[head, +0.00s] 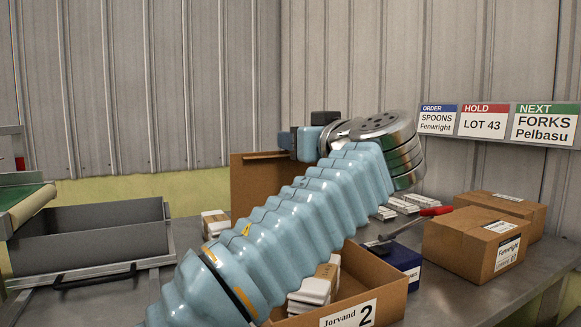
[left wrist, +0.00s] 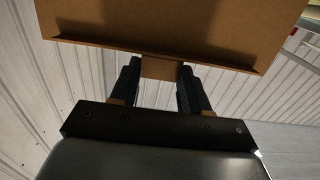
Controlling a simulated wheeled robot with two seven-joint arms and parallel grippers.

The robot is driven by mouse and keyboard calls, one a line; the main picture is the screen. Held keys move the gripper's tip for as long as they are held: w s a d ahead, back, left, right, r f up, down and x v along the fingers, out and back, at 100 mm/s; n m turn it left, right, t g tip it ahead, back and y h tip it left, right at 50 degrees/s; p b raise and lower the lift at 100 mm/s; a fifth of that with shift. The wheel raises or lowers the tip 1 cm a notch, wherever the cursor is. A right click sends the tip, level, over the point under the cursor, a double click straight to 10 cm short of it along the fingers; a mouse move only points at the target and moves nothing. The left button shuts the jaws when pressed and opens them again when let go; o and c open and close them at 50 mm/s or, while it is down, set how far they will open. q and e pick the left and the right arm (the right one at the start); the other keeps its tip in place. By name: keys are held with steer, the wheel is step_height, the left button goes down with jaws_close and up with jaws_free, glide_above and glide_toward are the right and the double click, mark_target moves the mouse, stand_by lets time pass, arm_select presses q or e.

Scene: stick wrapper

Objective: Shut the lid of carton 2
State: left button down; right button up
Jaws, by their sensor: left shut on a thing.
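Carton 2 (head: 385,291) is a brown box at the bottom centre of the head view, with a "Jorvand 2" label on its front. White packs (head: 314,288) show inside it. Its lid (head: 258,192) stands up, open, behind my arm. My left gripper (head: 293,141) is at the lid's top edge. In the left wrist view the gripper (left wrist: 160,75) is shut on a small cardboard tab (left wrist: 160,67) of the lid (left wrist: 160,30). My arm hides much of the carton and the lid's hinge. My right gripper is not in view.
A dark blue box (head: 403,262) and a red-handled tool (head: 415,222) lie just right of the carton. Closed cartons (head: 465,245) stand farther right. White packs (head: 213,222) and a grey tray (head: 90,235) are at left. A sign board (head: 500,122) is on the wall.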

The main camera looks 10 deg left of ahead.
arm_select(q)
steer(key=shift+s+d+f+t+y+b, duration=0.25)
steer(key=shift+s+d+t+b, duration=0.15)
steer(key=shift+s+b, duration=0.5)
steer(key=shift+s+d+f+t+y+b, duration=0.35)
steer(key=shift+s+d+b, duration=0.2)
steer(key=shift+b, duration=0.6)
steer(key=shift+s+d+f+t+y+b, duration=0.2)
steer(key=shift+s+d+t+b, duration=0.2)
steer(key=shift+s+b, duration=0.45)
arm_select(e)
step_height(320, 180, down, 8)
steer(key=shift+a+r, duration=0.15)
arm_select(q)
steer(key=shift+w, duration=0.2)
steer(key=c, duration=0.5)
jaws_free()
steer(key=b+v, duration=0.2)
steer(key=v, duration=1.2)
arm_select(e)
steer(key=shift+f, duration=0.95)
